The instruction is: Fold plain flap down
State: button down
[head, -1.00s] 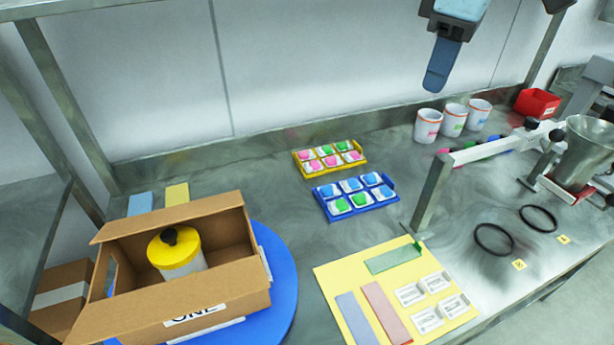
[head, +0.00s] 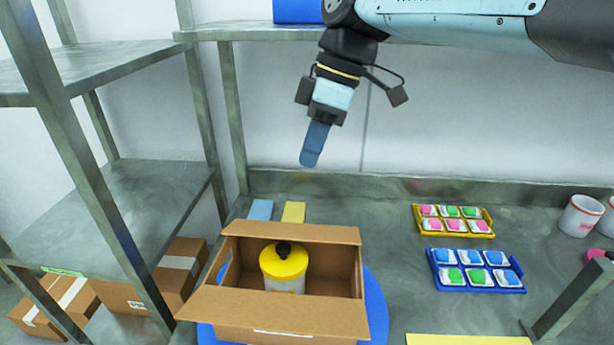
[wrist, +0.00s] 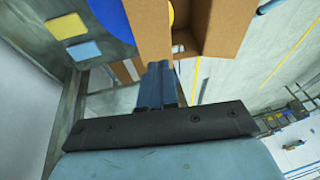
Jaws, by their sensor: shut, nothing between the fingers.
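An open cardboard box (head: 362,290) stands on a blue round turntable (head: 376,310). Its far flap (head: 290,232) and its near flap (head: 270,312) stick outward along the long sides. A jar with a yellow lid (head: 284,264) and black knob stands inside. I cannot tell which flap is plain; a label edge shows low on the near side. My gripper (head: 310,162) is shut and empty, pointing down above and behind the box, apart from it. In the wrist view its blue fingers (wrist: 156,72) show below a brown box flap (wrist: 148,30).
A blue pad (head: 261,209) and a yellow pad (head: 294,212) lie behind the box. A yellow tray (head: 453,222) and a blue tray (head: 475,270) with coloured pieces are to the right. A metal shelf frame (head: 205,110) rises at left. The bench between box and trays is clear.

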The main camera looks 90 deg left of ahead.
send_near(288, 237)
jog(key=x, duration=0.5)
jog(key=shift+s+a+f, duration=0.1)
jog(key=shift+a+f, duration=0.05)
jog(key=shift+a, duration=0.05)
jog(key=shift+d+f, duration=0.2)
jog(key=shift+f, duration=0.25)
jog(key=shift+s, duration=0.1)
